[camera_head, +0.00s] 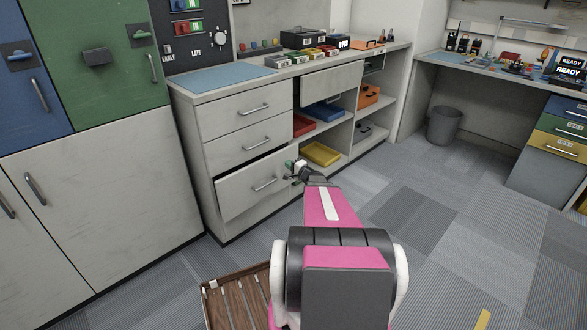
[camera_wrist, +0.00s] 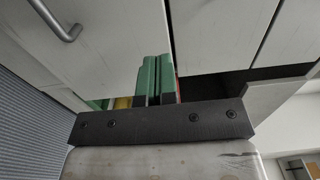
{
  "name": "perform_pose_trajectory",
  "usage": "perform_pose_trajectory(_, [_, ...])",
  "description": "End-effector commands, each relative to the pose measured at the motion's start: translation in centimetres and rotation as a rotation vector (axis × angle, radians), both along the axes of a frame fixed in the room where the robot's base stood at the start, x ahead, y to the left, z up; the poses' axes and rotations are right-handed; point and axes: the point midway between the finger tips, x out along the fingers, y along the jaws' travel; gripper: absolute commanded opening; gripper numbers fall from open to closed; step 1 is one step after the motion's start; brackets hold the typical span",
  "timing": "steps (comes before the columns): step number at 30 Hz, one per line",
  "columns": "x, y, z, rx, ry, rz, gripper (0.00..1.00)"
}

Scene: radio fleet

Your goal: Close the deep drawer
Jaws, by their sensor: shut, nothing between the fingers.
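The deep drawer (camera_head: 250,186) is the bottom drawer of the grey cabinet. It stands a little way out, with its front ahead of the drawers above it. Its bar handle (camera_head: 264,184) faces the room. My gripper (camera_head: 292,164), with green finger pads, is beside the drawer front's upper right corner. It is shut and empty; I cannot tell whether it touches the drawer. In the wrist view the shut fingers (camera_wrist: 155,80) point toward a dark gap beside a pale panel with a bar handle (camera_wrist: 72,32).
The two drawers above (camera_head: 247,108) look shut. Right of them, a pale panel (camera_head: 332,82) sticks out above open shelves with a yellow tray (camera_head: 321,153). A wooden slatted crate (camera_head: 228,300) is on the floor beside my arm. Carpet (camera_head: 400,210) to the right is clear.

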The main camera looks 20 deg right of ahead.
Motion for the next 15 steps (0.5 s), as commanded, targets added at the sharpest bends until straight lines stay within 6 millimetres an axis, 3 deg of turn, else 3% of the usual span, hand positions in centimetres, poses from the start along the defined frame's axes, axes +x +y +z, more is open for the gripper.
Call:
perform_pose_trajectory(6, [4.1, 1.4, -0.1, -0.002, -0.001, 0.003, 0.00])
perform_pose_trajectory(15, [7.0, 2.6, 0.0, -0.001, 0.001, 0.002, 0.00])
